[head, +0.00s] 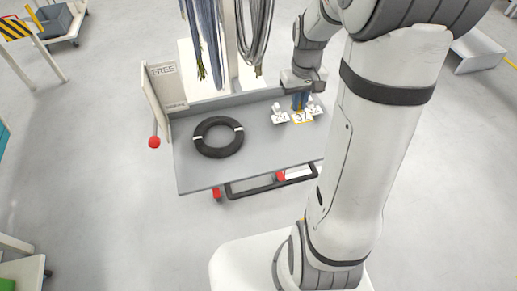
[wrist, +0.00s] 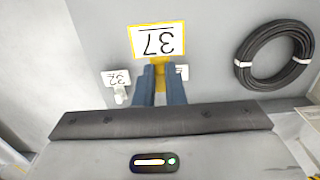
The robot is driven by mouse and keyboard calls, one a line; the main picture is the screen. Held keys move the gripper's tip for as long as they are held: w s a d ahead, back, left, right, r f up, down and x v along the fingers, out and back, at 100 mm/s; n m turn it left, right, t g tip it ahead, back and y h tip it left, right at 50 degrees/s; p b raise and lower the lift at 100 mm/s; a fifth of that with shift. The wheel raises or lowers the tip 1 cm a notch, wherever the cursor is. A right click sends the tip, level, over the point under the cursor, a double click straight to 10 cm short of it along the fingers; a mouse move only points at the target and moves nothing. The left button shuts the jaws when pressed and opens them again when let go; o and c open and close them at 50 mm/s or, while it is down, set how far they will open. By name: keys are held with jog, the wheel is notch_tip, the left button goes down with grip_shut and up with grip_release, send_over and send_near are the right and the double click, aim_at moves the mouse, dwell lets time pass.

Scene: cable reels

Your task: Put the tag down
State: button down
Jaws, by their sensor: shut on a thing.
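The tag (wrist: 157,40) is a white plate with a yellow border, marked 37, on a yellow stem. My gripper (wrist: 160,75) is shut on the stem between its two blue fingers. In the head view the tag (head: 302,118) is low over the grey cart deck (head: 240,172), between two white-framed tags. I cannot tell whether it touches the deck.
A black cable coil (head: 218,137) with white ties lies on the deck's left side. Cable hanks (head: 255,32) hang from a white post behind the deck. The deck between coil and tags, and its front, are clear. A red-knobbed lever (head: 154,141) stands at the cart's left.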

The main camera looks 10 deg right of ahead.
aim_at(308, 116)
jog(key=s, duration=0.1)
jog(key=s+d+b, duration=0.1)
jog(key=s+b, duration=0.1)
jog(key=shift+d+f, duration=0.25)
jog(key=shift+d, duration=0.15)
jog(key=shift+s+f+b, duration=0.1)
jog(key=shift+f+b, duration=0.1)
jog(key=shift+b, duration=0.1)
notch_tip(308, 116, down, 9)
jog(key=shift+d+f, duration=0.1)
jog(key=shift+f+b, duration=0.1)
jog(key=shift+b, duration=0.2)
jog(key=shift+f, duration=0.15)
jog(key=c, duration=1.5)
grip_release()
